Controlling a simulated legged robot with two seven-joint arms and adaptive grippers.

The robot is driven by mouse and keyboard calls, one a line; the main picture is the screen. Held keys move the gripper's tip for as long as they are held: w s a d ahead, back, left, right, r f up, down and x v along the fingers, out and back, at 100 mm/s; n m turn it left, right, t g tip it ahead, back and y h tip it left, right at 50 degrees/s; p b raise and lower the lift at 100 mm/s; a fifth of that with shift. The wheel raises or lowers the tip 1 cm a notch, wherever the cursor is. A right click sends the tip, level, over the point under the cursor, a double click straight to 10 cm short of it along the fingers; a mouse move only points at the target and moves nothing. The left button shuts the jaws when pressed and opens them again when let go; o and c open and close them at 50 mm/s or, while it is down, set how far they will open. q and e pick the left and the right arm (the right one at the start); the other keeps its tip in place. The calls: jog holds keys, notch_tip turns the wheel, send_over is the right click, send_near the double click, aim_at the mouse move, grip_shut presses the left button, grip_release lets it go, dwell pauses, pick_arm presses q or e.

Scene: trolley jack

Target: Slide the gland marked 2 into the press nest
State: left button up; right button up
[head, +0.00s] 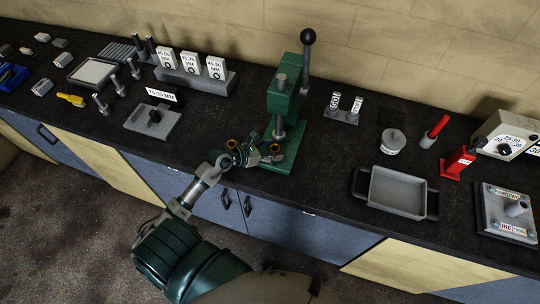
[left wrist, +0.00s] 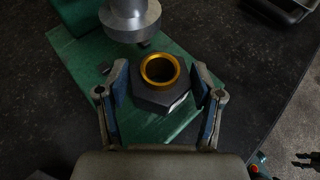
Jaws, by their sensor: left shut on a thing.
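A gland with a gold ring on a dark hex body (left wrist: 158,98) is between the fingers of my left gripper (left wrist: 162,92), which is shut on it. A sliver of white label shows on its side, but no number is readable. In the head view its gold ring (head: 275,148) shows at the front of the green arbor press (head: 281,100), with my left gripper (head: 265,156) around it. The press ram (left wrist: 130,14) hangs just beyond the gland, above the green base (left wrist: 88,62). I cannot make out the nest clearly.
A labelled gauge block rack (head: 195,77) and grey plate (head: 153,122) stand left.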

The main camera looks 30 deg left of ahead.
aim_at(274, 143)
pick_arm(q)
jog(key=shift+w+a+f+b, duration=0.1)
jog(key=shift+w+b, duration=0.2)
jog(key=shift+w, duration=0.4)
jog(key=shift+w+a+f+b, duration=0.1)
jog(key=shift+w+b, duration=0.15)
jog(key=shift+w, duration=0.4)
jog(key=shift+w+a, duration=0.2)
jog(key=shift+w, duration=0.3)
jog(key=o, duration=1.7)
jog(key=shift+o, duration=0.2)
